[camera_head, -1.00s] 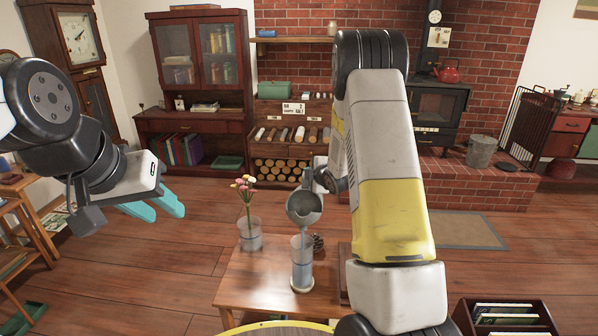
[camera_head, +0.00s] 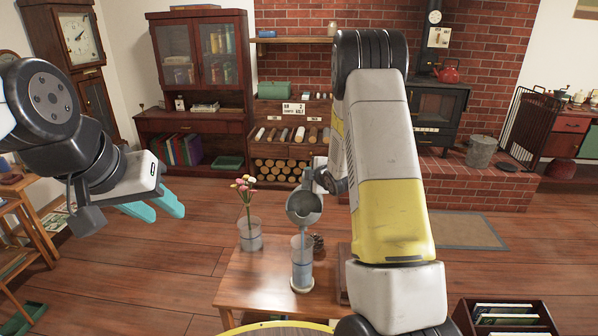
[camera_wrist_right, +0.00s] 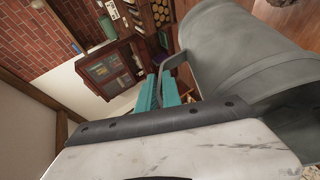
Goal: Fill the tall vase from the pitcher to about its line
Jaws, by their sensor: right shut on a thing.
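The grey metal pitcher (camera_head: 303,204) is tilted over the tall vase (camera_head: 302,277), with its mouth above the vase's rim. A thin bluish stream runs between them. The vase is clear glass, upright on the small table, with bluish water in its lower part; I cannot make out its line. My right gripper (camera_wrist_right: 168,92) is shut on the pitcher's handle; in the head view it is largely hidden by my arm. The pitcher's grey side (camera_wrist_right: 245,50) fills the right of the wrist view. My left gripper (camera_head: 165,212) is open and empty, left of the table.
A glass vase with flowers (camera_head: 249,236) stands on the wooden table (camera_head: 250,285), behind and left of the tall vase. A dark pine cone (camera_head: 318,242) lies just behind the tall vase. A crate of books (camera_head: 508,318) is at the lower right. The table's front left is clear.

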